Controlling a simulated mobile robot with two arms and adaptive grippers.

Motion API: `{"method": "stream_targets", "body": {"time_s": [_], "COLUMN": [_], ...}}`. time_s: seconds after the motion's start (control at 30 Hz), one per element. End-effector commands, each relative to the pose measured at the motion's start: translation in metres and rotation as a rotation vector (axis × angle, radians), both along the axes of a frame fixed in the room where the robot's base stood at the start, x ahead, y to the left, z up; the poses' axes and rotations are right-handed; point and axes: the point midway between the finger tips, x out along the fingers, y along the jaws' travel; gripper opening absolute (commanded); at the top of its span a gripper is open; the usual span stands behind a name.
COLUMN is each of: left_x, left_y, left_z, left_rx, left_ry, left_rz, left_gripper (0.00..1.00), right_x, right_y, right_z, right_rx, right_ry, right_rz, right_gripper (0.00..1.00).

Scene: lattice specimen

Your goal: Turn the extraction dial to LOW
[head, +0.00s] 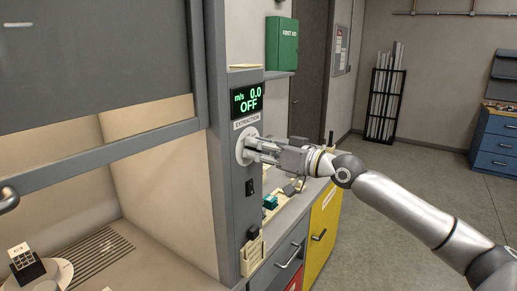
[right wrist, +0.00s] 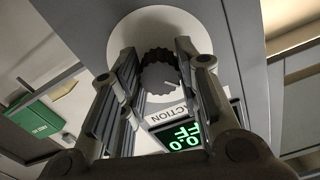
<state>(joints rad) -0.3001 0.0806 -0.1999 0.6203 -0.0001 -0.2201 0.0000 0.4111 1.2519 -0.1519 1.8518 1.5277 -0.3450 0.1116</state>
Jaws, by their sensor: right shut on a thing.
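The extraction dial (right wrist: 160,72) is a dark ribbed knob on a round white plate (head: 240,150), set in the grey post of the fume hood. A short pale pointer line shows on its face in the right wrist view. The display (head: 248,101) above it reads "m/s 0.0 OFF", with an EXTRACTION label (head: 246,121) under it. My right gripper (head: 254,149) reaches the dial from the right and is shut on it, one finger on each side. In the head view its fingers hide most of the knob. My left gripper is not in view.
The hood sash (head: 100,155) is partly raised at the left. A black switch (head: 249,187) and a socket (head: 252,250) sit below the dial. A green first-aid box (head: 282,44) hangs behind. A counter with a yellow cabinet (head: 324,225) lies below my right arm.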

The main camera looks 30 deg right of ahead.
Motion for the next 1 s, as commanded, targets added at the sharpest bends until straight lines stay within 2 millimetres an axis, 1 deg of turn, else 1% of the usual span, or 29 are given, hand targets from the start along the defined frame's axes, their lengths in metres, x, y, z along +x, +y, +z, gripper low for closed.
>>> {"method": "stream_targets", "body": {"time_s": [0.27,0.6,0.8,1.0], "left_x": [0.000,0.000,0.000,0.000], "left_y": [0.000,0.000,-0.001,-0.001], "left_z": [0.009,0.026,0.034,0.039], "left_rx": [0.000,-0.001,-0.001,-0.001], "left_ry": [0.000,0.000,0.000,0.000], "left_rz": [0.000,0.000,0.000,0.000], "left_gripper": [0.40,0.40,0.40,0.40], "right_x": [0.000,0.000,0.000,0.001], "right_y": [-0.001,-0.001,-0.002,-0.002], "right_z": [0.003,0.003,0.003,0.002], "right_rx": [0.192,0.451,0.561,0.627], "right_ry": [0.076,0.182,0.228,0.254], "right_rz": [0.000,-0.001,-0.001,-0.001], "right_gripper": [0.07,0.07,0.07,0.07]}}
